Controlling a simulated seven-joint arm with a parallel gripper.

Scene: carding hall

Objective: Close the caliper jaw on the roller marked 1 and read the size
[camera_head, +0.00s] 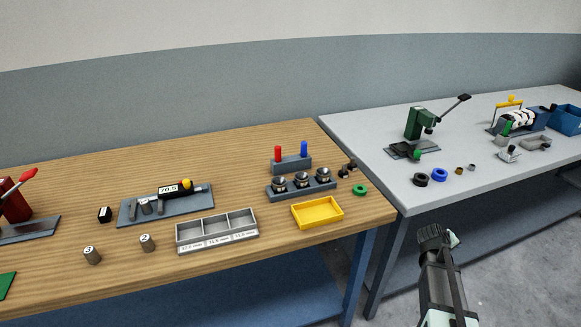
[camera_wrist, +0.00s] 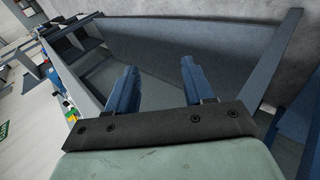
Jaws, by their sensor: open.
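The caliper (camera_head: 187,204) lies on a grey base on the wooden table, left of centre. Its display reads 70.5, and a yellow knob sits at its right end. Small grey parts (camera_head: 146,207) stand at its left; I cannot tell jaws from a roller there. A roller marked 2 (camera_head: 147,243) and a roller marked 3 (camera_head: 92,256) stand in front of it. I see no legible mark 1. My gripper (camera_head: 438,236) is at the lower right, beyond the wooden table's right end, far from the caliper. In the wrist view my gripper (camera_wrist: 159,72) is open and empty.
A grey three-compartment tray (camera_head: 217,243) with size labels stands right of the rollers. Beyond it are a yellow tray (camera_head: 318,212), a rack of dark knobs (camera_head: 301,189) and a green ring (camera_head: 360,190). A grey table (camera_head: 460,195) with a green press (camera_head: 419,123) stands at right.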

